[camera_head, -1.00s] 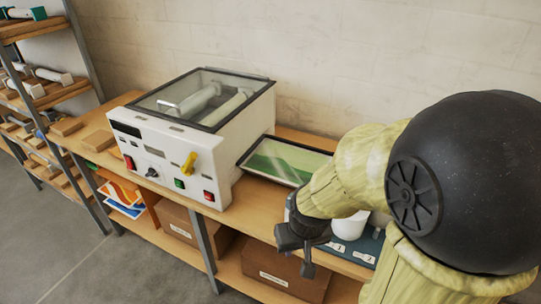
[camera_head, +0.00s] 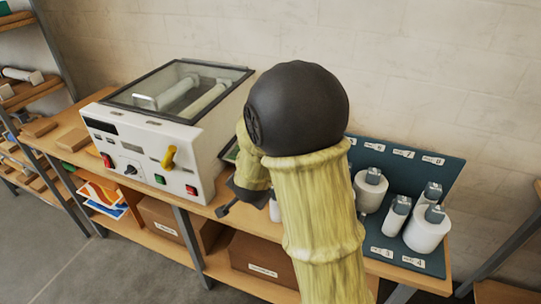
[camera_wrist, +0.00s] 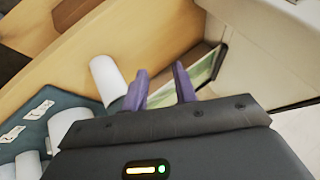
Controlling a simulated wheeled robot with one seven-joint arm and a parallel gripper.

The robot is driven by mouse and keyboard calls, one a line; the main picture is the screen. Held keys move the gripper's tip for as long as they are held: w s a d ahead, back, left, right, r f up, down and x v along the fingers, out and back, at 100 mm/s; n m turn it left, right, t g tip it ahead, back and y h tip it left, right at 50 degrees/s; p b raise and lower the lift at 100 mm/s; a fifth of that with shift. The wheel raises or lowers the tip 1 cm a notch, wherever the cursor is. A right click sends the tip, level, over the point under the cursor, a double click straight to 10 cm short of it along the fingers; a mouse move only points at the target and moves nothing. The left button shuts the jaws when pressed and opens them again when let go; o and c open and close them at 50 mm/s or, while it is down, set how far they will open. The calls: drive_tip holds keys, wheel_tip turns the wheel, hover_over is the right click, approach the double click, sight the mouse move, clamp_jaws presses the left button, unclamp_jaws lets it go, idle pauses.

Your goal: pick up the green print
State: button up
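The green print (camera_wrist: 203,73) shows in the wrist view as a narrow pale-green strip in a dark-edged tray, just right of my fingers. In the head view my arm hides nearly all of the tray at the laminator's right side. In the head view my gripper (camera_head: 238,198) is a dark shape near the shelf's front edge, partly behind my arm. The fingers appear apart from the print.
The white laminator (camera_head: 150,140) stands left of my arm. A blue-grey board (camera_head: 425,170) with several white rolls (camera_head: 427,230) lies to the right. Orange and blue prints (camera_head: 104,198) and cardboard boxes (camera_head: 262,262) sit on the lower shelf.

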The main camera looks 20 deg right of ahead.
drive_tip(key=w+f+m+t+h, duration=0.1)
drive_tip(key=w+m+h, duration=0.1)
drive_tip(key=w+m, duration=0.1)
drive_tip(key=w+f+m+t+h+b, duration=0.1)
drive_tip(key=w+f+m+h, duration=0.1)
drive_tip(key=w+m, duration=0.1)
drive_tip(key=w+f+m+t+h, duration=0.1)
drive_tip(key=w+f+m+h, duration=0.1)
drive_tip(key=w+m, duration=0.1)
drive_tip(key=shift+d+f+m, duration=0.25)
drive_tip(key=shift+m, duration=0.35)
drive_tip(key=m+h, duration=0.1)
drive_tip(key=f+m+h, duration=0.1)
drive_tip(key=m+h, duration=0.1)
drive_tip(key=m+h+b, duration=0.1)
drive_tip(key=shift+s+f+m, duration=0.1)
drive_tip(key=shift+f+m, duration=0.25)
drive_tip(key=shift+m, duration=0.05)
drive_tip(key=m+h, duration=0.1)
drive_tip(key=s+m+h, duration=0.1)
drive_tip(key=h, duration=0.1)
drive_tip(key=shift+s+a+f+m, duration=0.2)
drive_tip(key=shift+s+f+m, duration=0.1)
drive_tip(key=shift+m, duration=0.1)
drive_tip(key=shift+s+r+m+h, duration=0.1)
drive_tip(key=shift+s+m+h, duration=0.15)
drive_tip(key=shift+m+h, duration=0.25)
drive_tip(key=shift+d, duration=0.1)
drive_tip(key=shift+d, duration=0.1)
